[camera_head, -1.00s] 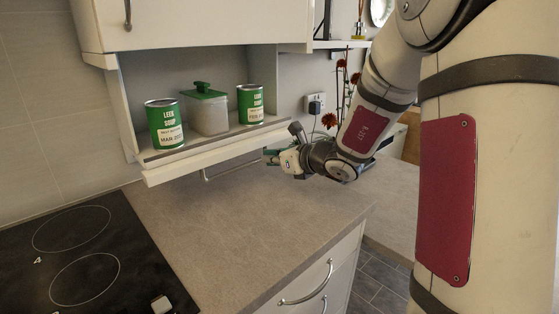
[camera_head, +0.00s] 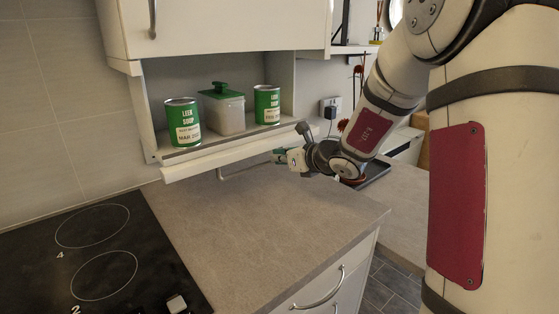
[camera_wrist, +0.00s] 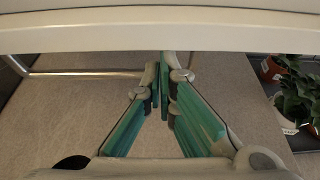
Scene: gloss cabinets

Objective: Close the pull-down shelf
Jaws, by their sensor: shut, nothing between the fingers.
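The pull-down shelf (camera_head: 225,148) hangs lowered under the white wall cabinet, its white front panel facing out. On it stand two green soup cans (camera_head: 184,124) (camera_head: 267,105) and a clear container with a green lid (camera_head: 223,110) between them. A thin metal handle (camera_head: 243,169) runs below the panel. It also shows in the wrist view (camera_wrist: 85,73). My gripper (camera_head: 279,156) is shut and empty under the panel, by the right part of the handle. In the wrist view its fingertips (camera_wrist: 160,75) overlap the handle's line; I cannot tell whether they touch it.
A black hob (camera_head: 85,250) lies at the left of the counter (camera_head: 260,230), which is clear below the shelf. A plug in a wall socket (camera_head: 330,108) and red flowers are behind my arm. Potted plants (camera_wrist: 295,95) show at the right of the wrist view.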

